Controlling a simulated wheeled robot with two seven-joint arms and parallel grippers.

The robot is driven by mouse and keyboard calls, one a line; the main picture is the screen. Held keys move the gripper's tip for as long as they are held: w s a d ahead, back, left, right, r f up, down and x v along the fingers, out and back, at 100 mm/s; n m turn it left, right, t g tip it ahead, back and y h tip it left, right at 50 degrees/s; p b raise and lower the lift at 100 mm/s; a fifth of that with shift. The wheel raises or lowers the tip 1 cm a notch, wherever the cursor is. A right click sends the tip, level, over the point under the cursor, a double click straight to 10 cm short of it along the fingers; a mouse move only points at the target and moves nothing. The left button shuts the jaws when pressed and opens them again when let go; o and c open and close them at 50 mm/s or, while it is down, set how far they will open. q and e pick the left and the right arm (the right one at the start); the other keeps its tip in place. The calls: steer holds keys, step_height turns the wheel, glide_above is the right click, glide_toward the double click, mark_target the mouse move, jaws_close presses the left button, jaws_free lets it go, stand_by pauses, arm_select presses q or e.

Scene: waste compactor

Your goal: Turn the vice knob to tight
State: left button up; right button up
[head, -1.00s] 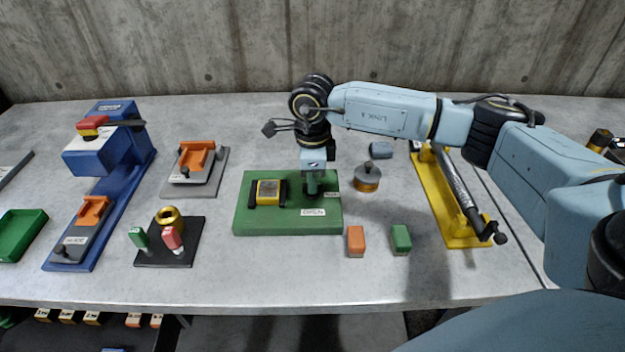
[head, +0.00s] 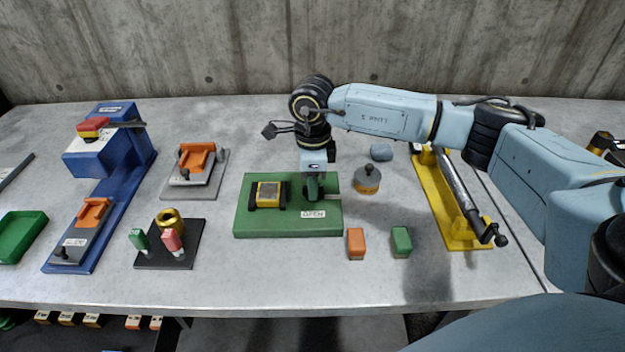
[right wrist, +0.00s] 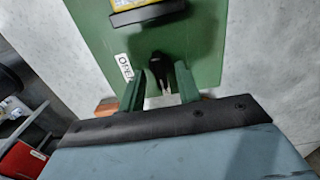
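A green base (head: 255,222) lies mid-table, with a white label (head: 313,214) that reads like OPEN. A yellow block (head: 267,192) sits on it between two black bars. My right gripper (head: 313,190) points down over the right part of the base and hides most of that spot in the head view. In the right wrist view, its two green fingers (right wrist: 160,82) are apart, one on each side of a small black knob (right wrist: 157,68). Whether a finger touches the knob is unclear. My left gripper is not in view.
An orange (head: 356,243) and a green block (head: 401,241) lie in front of the arm. A grey-topped cylinder (head: 367,180) stands right of the base. A yellow stand (head: 428,195) is farther right. A black holder (head: 187,255) and blue press (head: 105,160) stand left.

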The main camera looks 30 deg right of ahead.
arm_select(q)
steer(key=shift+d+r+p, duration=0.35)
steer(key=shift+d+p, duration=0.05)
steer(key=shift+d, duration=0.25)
arm_select(e)
step_height(320, 180, up, 13)
steer(key=shift+r, duration=0.2)
